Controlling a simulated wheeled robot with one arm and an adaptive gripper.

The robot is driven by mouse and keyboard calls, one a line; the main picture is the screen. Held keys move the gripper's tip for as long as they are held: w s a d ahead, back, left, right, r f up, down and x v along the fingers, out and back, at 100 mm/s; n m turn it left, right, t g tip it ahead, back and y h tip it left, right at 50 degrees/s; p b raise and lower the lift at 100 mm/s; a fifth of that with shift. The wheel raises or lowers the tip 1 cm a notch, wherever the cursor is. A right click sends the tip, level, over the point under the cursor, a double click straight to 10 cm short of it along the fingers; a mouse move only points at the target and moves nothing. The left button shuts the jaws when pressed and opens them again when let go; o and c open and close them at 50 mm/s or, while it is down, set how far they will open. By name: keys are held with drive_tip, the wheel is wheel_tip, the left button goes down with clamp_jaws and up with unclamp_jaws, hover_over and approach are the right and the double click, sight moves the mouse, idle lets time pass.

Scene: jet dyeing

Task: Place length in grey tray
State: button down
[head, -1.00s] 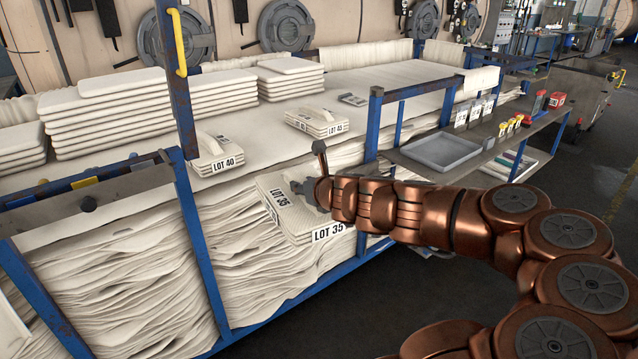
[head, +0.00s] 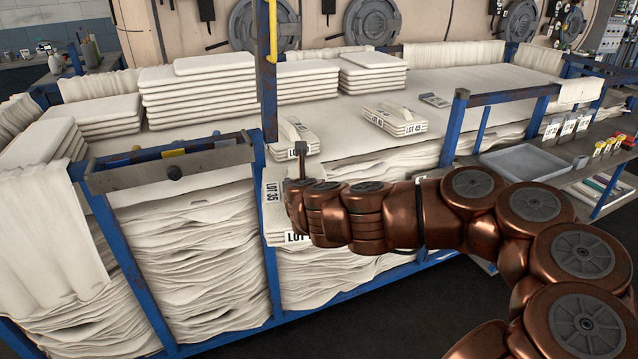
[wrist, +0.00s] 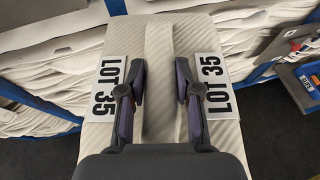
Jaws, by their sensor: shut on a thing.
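The white folded length labelled LOT 35 (head: 274,208) hangs in front of the blue-framed cart in the head view, partly hidden by my arm. In the wrist view the length (wrist: 220,35) fills the middle, with a LOT 35 label on each side. My gripper (wrist: 160,85) is shut on the raised strip along its middle, one finger on each side. The grey tray (head: 525,160) is at the right in the head view, on the side shelf. It looks empty, and my arm stands in front of its near edge.
The blue-framed cart (head: 268,262) is full of white cloth. Two other labelled lengths, one at the near edge (head: 292,138) and one farther back (head: 396,118), lie on top. Dark floor is open at the lower right.

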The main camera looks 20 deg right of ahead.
sight(266, 193)
drive_tip(key=shift+h, duration=0.3)
drive_tip(key=w+a, duration=0.1)
drive_tip(key=a, duration=0.1)
drive_tip(key=w+a, duration=0.1)
drive_tip(key=a, duration=0.1)
drive_tip(key=w+a, duration=0.1)
drive_tip(key=a, duration=0.2)
drive_tip(key=shift+f, duration=0.1)
drive_tip(key=shift+d, duration=0.1)
